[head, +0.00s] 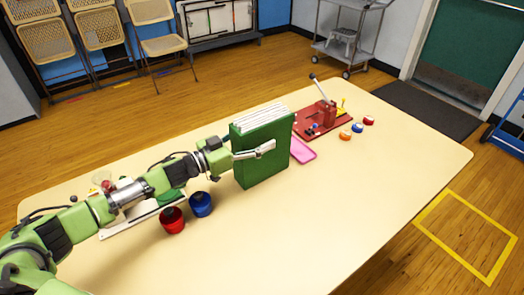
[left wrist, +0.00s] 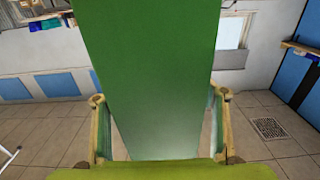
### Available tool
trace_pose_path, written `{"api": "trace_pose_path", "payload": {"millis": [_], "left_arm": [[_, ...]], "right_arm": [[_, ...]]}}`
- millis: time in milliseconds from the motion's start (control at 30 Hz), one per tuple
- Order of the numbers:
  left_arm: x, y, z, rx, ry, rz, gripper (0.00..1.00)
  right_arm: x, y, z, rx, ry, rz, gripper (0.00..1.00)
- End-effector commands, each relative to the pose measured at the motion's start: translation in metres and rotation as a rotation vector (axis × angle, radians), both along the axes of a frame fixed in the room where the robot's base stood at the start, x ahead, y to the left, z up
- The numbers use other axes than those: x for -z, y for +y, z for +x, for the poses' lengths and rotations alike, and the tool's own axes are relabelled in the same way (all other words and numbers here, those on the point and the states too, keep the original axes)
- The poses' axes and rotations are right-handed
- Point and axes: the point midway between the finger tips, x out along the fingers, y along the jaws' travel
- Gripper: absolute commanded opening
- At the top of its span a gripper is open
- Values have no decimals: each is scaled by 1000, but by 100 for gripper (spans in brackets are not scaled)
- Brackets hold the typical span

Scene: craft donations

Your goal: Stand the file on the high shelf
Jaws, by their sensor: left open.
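The green file (head: 262,165) stands upright on the table, its white paper edges showing at the top. My left gripper (head: 255,150) is at the file, with one pale finger along its near side; the other finger is hidden. In the left wrist view the green file (left wrist: 150,80) fills the middle, between the open fingers of my left gripper (left wrist: 160,128). Whether either finger touches it, I cannot tell. My right gripper is not in view. No high shelf shows in the head view; a wooden ledge (left wrist: 302,47) shows at the right of the left wrist view, possibly a shelf.
On the table (head: 330,215) are a red cup (head: 172,221), a blue cup (head: 201,205), a pink tray (head: 303,151), a red board with a lever (head: 318,122) and small coloured pots (head: 357,127). The table's front right is clear. Folding chairs (head: 100,30) stand behind.

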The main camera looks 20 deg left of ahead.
Motion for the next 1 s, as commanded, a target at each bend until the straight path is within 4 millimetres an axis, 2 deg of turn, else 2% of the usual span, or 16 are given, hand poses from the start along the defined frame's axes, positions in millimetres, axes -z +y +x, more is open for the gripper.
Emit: {"api": "trace_pose_path", "payload": {"millis": [167,400,433,667,700,1000], "left_arm": [[1,-11,14,-1,0,0,65],[0,-12,15,-1,1,1,65],[0,-12,15,-1,1,1,63],[0,-11,15,-1,1,1,3],[0,-11,15,-1,1,1,0],[-2,-12,15,1,-4,-2,0]], "right_arm": [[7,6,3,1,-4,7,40],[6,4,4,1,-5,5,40],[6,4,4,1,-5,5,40],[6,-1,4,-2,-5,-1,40],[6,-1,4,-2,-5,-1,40],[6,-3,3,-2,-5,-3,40]]}}
